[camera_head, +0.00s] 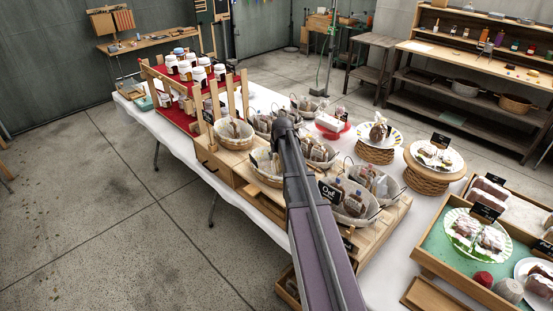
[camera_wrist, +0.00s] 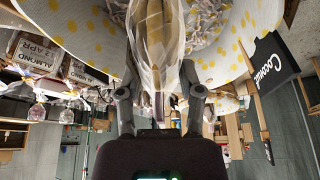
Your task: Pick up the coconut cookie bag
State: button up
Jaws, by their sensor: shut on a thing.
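In the wrist view, my gripper (camera_wrist: 160,85) has its two fingers on either side of a clear cookie bag (camera_wrist: 160,30) with tan, elongated cookies inside. It is shut on this bag near its narrow, gathered end. The bag is in front of a basket lined with yellow-dotted paper (camera_wrist: 85,35). Whether it still touches the basket is unclear. A black sign reading "Coconut" (camera_wrist: 268,62) stands beside that basket. In the head view, my arm hides the fingers and the held bag among the baskets.
Bags labelled "Almond" (camera_wrist: 35,55) are close on the left in the wrist view. In the head view, a basket of bags (camera_head: 350,198) is right of my arm, a small basket (camera_head: 234,134) left. Jars (camera_head: 184,68) stand on a red stepped rack (camera_head: 175,115). Cake stands (camera_head: 376,154) are right.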

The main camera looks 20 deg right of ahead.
jog(key=shift+r+p, duration=4.85)
jog(key=shift+r, duration=0.1)
jog(key=shift+f, duration=0.1)
jog(key=shift+f+b, duration=0.3)
jog(key=shift+b, duration=0.1)
notch_tip(320, 180, up, 5)
jog(key=p, duration=0.5)
jog(key=shift+r, duration=0.1)
jog(key=shift+s, duration=0.15)
